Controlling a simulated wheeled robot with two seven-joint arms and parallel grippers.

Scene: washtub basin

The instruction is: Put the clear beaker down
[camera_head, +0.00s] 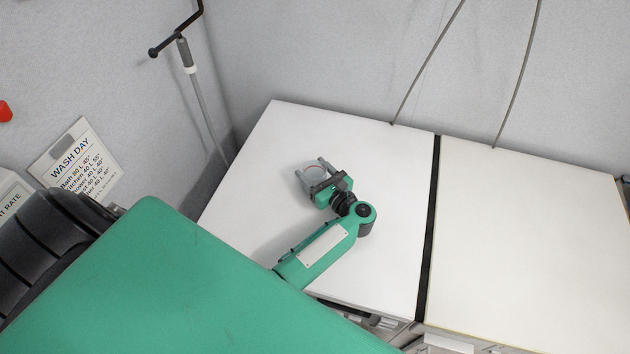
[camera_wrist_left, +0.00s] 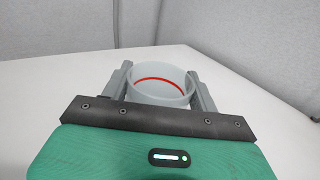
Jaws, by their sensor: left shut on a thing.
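The clear beaker (camera_head: 315,174) is a see-through cup with a red line around it, above or on the left white tabletop (camera_head: 290,125). My left gripper (camera_head: 314,175) is shut on the beaker, with one finger on each side. In the left wrist view the beaker (camera_wrist_left: 160,86) looks upright between the two grey fingers (camera_wrist_left: 160,88). Its lower part is hidden behind the gripper's dark front bar. I cannot tell whether its base touches the tabletop. My right gripper is not in view.
A dark gap (camera_head: 428,230) separates the left tabletop from a second white top (camera_head: 530,240) on the right. Both tops look bare around the gripper. A grey pole with a dark crank (camera_head: 190,70) stands at the left wall. A wash day sign (camera_head: 75,165) is at the left.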

